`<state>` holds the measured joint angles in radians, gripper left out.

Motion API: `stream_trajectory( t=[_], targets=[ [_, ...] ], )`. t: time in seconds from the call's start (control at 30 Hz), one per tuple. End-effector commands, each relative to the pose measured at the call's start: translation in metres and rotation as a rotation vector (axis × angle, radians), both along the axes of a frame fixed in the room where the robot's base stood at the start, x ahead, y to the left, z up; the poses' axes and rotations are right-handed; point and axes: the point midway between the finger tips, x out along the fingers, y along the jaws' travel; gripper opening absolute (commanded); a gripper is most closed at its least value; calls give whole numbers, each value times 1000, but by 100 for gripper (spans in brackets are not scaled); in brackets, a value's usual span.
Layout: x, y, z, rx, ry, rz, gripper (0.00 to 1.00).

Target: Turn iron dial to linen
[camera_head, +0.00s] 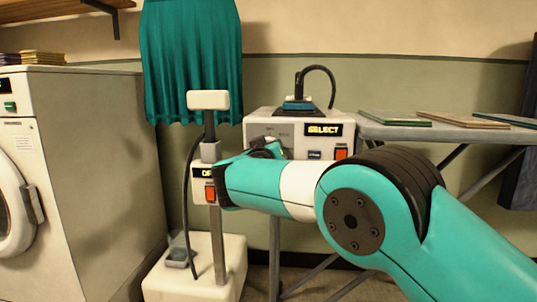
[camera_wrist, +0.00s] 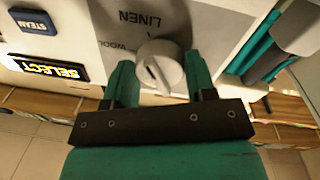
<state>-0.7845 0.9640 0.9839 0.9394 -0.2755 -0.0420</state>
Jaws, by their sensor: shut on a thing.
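In the wrist view a round pale grey dial (camera_wrist: 163,66) sits on a grey panel. The word LINEN (camera_wrist: 139,16) is printed above it, and a second label, partly covered and apparently WOOL, is beside it on the left. My gripper (camera_wrist: 160,73) has its two teal fingers on either side of the dial, shut on it. A short dark mark shows on the dial's face, but I cannot tell for sure which label it points at. In the head view my gripper (camera_head: 266,150) is at the front of the white iron station (camera_head: 262,121) and hides the dial.
The station shows SELECT on its display (camera_head: 324,129), and the iron (camera_head: 299,105) rests on top. A steamer post (camera_head: 215,245) stands close left of my gripper. An ironing board (camera_head: 440,133) with folded cloths is on the right; a washing machine (camera_head: 100,180) is on the left.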

Motion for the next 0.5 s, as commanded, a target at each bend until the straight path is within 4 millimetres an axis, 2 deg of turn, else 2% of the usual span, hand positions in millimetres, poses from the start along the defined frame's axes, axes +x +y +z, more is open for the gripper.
stream_trajectory(
  t=[0.5],
  targets=[
    [0,0,-1,34,1,0,27]
  ],
)
